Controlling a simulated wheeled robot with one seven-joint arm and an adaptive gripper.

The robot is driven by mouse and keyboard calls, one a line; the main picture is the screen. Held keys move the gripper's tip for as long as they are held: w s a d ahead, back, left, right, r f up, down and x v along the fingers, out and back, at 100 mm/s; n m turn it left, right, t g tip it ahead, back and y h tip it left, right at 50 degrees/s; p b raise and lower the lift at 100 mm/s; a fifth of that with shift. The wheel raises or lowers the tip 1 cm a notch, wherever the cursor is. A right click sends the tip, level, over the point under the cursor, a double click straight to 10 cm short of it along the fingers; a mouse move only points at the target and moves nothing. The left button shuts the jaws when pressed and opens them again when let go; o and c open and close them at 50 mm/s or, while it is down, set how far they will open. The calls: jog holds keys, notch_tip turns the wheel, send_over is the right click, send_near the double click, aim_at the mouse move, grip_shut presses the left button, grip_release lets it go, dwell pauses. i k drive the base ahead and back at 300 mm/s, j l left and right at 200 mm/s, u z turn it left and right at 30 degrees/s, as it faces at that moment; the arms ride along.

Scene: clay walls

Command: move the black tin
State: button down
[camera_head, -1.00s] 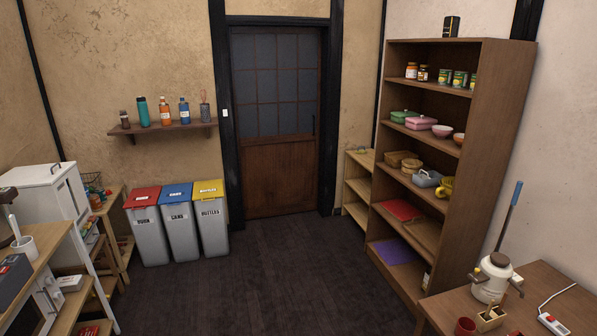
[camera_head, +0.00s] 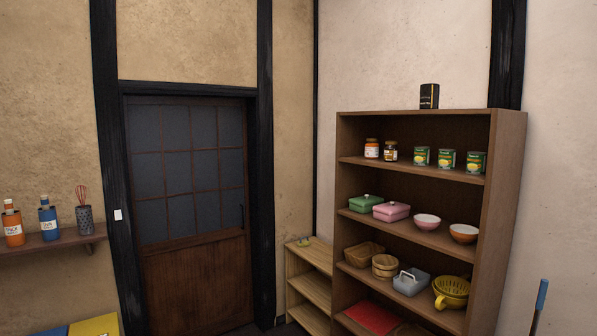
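The black tin (camera_head: 429,96) stands upright on top of the tall brown shelf unit (camera_head: 505,190), near the middle of its top board. It is a dark, narrow tin with faint lighter markings, and the clay wall is behind it. Nothing touches it apart from the board it stands on. My gripper is not in view.
The shelf unit holds jars (camera_head: 371,148), several green cans (camera_head: 447,159), lidded dishes (camera_head: 391,211), bowls (camera_head: 464,233), baskets (camera_head: 385,266) and a yellow colander (camera_head: 451,291). A low light-wood shelf (camera_head: 310,287) stands left of it, beside the closed door (camera_head: 196,285). A wall shelf (camera_head: 62,242) is at left.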

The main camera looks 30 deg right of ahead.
aim_at(427, 102)
jog(key=i+l+z, duration=0.3)
jog(key=i, duration=0.45)
jog(key=i+j+z, duration=0.1)
jog(key=i+z, duration=0.15)
jog(key=i, duration=0.5)
